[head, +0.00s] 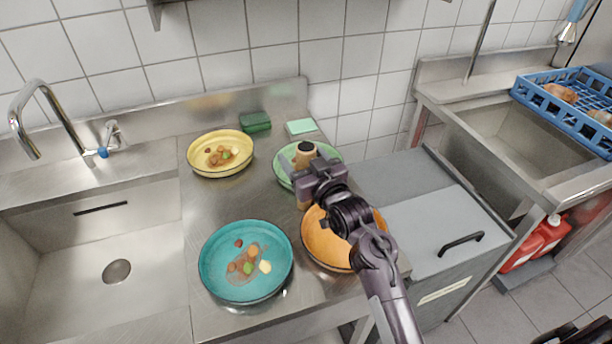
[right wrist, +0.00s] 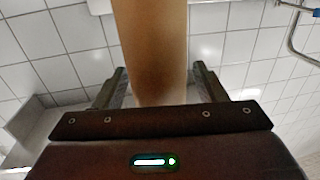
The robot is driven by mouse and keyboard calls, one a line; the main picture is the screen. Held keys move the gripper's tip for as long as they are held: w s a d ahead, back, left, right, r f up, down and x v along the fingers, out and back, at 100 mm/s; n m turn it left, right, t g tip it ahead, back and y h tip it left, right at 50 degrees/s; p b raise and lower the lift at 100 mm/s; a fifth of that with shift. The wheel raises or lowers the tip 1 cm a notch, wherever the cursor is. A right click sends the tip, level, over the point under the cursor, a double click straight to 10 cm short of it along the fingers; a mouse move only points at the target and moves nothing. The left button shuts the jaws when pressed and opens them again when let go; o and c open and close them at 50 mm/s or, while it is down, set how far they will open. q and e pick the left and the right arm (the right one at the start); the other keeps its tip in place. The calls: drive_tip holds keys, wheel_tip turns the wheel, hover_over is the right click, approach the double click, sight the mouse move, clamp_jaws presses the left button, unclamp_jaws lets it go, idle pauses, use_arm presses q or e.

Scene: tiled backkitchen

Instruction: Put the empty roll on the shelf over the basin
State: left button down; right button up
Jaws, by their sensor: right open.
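The empty roll (head: 304,152) is a tan cardboard tube beside the green plate (head: 331,154) on the steel counter. My right gripper (head: 311,177) is at the roll and hides its middle; a short piece shows below the gripper. In the right wrist view, the roll (right wrist: 150,45) stands between the two spread fingers of my right gripper (right wrist: 158,88), which is open. I cannot tell whether a finger touches it. The basin (head: 140,240) is at the left. My left gripper is out of view.
A yellow bowl (head: 190,170) and a teal bowl (head: 207,272) with food scraps stand on the counter. An orange bowl (head: 318,245) is under my right arm. A green sponge (head: 255,122) lies at the back. A tap (head: 45,110) rises over the basin.

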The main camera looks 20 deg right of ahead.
drive_tip(key=shift+r, duration=0.1)
drive_tip(key=c, duration=1.4)
